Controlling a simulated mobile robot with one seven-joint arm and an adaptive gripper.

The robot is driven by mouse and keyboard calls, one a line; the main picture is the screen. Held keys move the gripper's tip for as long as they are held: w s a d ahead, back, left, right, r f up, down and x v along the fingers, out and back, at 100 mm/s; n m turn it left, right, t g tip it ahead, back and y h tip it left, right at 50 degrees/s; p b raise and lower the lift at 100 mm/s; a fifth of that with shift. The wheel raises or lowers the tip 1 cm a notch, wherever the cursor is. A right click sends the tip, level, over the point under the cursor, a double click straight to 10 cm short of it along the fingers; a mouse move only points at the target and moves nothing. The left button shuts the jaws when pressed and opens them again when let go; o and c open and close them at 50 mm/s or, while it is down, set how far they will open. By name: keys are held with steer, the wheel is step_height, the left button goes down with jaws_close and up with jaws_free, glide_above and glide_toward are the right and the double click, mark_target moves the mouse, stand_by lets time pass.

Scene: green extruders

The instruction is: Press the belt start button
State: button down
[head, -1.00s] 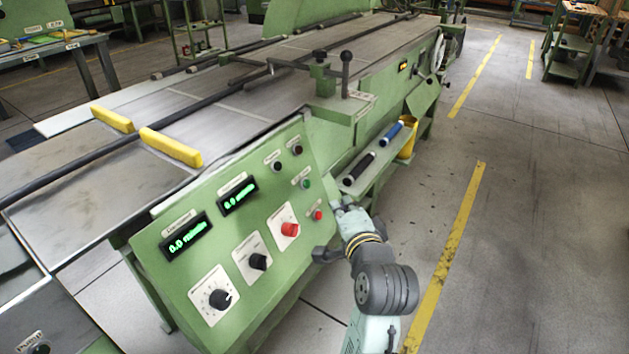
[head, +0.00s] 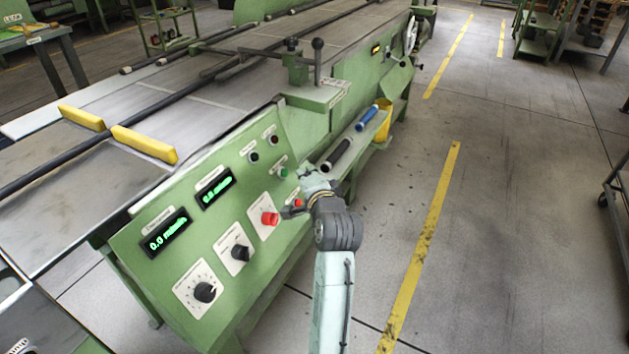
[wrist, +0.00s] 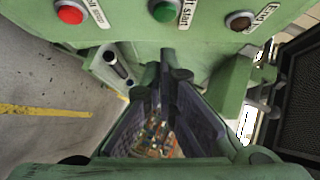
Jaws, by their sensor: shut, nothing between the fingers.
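The belt start button is the green button (head: 283,173) on the sloped green control panel (head: 220,260). In the wrist view the green button (wrist: 164,11) is at the top centre, beside a label partly reading "lt start". My gripper (head: 304,188) is at the panel's right edge, just right of and below the button in the head view. In the wrist view my gripper (wrist: 163,70) has its fingers together, with nothing between them. The tips appear below the button in that picture, and a gap shows; contact is not seen.
A small red button (head: 298,203) is close to the gripper; it also shows in the wrist view (wrist: 70,12). A dark button (wrist: 238,21) is on the other side. A larger red knob (head: 270,218) and displays share the panel. Dark and blue rolls lie on a side shelf (head: 345,168). Floor to the right is clear.

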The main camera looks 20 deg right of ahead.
mark_target(284, 172)
steer(key=shift+w+a+f, duration=0.3)
steer(key=shift+w+a, duration=0.2)
steer(key=shift+w, duration=0.05)
steer(key=shift+w+a+f, duration=0.3)
steer(key=shift+w+a, duration=0.2)
steer(key=shift+w, duration=0.05)
